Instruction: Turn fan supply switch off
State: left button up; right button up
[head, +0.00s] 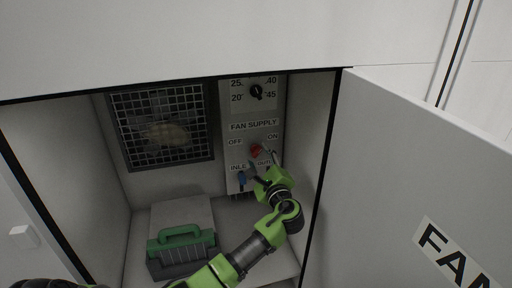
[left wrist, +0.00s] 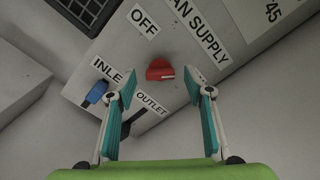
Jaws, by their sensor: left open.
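The red fan supply switch (head: 256,150) is on the panel (head: 238,160) inside the open cabinet, between the OFF and ON labels in the head view. In the left wrist view the red switch (left wrist: 160,70) shows just beyond my open fingertips, near the middle, with the OFF label (left wrist: 143,22) above it. My left gripper (head: 264,165) is open in front of the panel, just below the switch. In the left wrist view its fingers (left wrist: 163,85) stand apart with nothing held between them. My right gripper is not in view.
A black dial (head: 256,91) is above the switch. A blue inlet lever (head: 242,179) and a dark outlet lever (left wrist: 133,124) are below it. A meshed fan (head: 162,125) and a green-handled box (head: 182,240) are to the left. The open door (head: 420,170) stands at right.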

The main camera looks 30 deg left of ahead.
aim_at(257, 153)
pick_arm(q)
jog(key=shift+p+x, duration=0.45)
jog(key=shift+x, duration=1.6)
jog(key=c, duration=1.1)
